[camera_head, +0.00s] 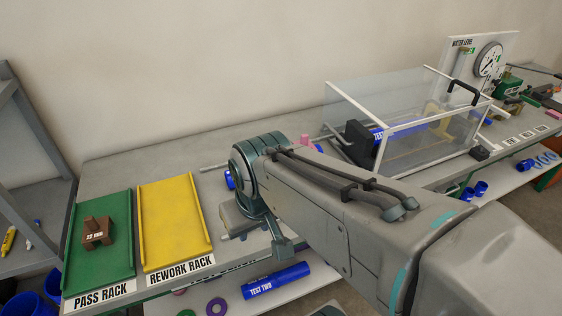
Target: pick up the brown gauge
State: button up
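The brown gauge (97,231) is a blocky piece with a raised upright part and a white label that seems to read 32 mm. It sits on the green pass rack (112,262) at the left of the bench. My arm reaches in from the lower right, and its wrist is over the bench to the right of the yellow rework rack. My gripper (240,219) is low beside that rack, apart from the gauge and to its right. Its fingers cannot be made out clearly, so its opening is unclear.
The yellow rework rack (174,222) lies empty between the gauge and my arm. A clear tank (420,115) with a white frame stands to the right, with a round dial (488,59) behind it. A blue pipe (276,280) lies on the lower shelf. A grey shelf (35,210) stands far left.

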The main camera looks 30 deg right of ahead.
aim_at(94, 229)
jog(key=u, duration=0.9)
